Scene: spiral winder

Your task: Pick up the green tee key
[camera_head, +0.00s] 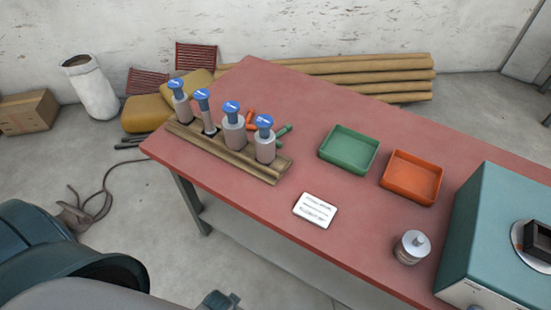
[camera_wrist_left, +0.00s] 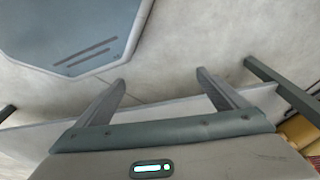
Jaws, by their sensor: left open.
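The green tee key (camera_head: 284,130) lies on the red table, behind the row of blue-topped cylinders in the head view. Only part of it shows; the cylinders hide the rest. An orange key-like piece (camera_head: 250,118) lies to its left, also partly hidden. My left gripper (camera_wrist_left: 160,78) is open and empty in the left wrist view, with bare floor beyond its fingers. It is well away from the green tee key, which does not show in that view. My right gripper is not in view.
Several blue-topped cylinders (camera_head: 234,130) stand on a wooden rack (camera_head: 225,150) along the table's left front edge. A green tray (camera_head: 349,149), an orange tray (camera_head: 412,177), a white card (camera_head: 315,210), a metal weight (camera_head: 411,247) and a teal machine (camera_head: 497,235) occupy the right.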

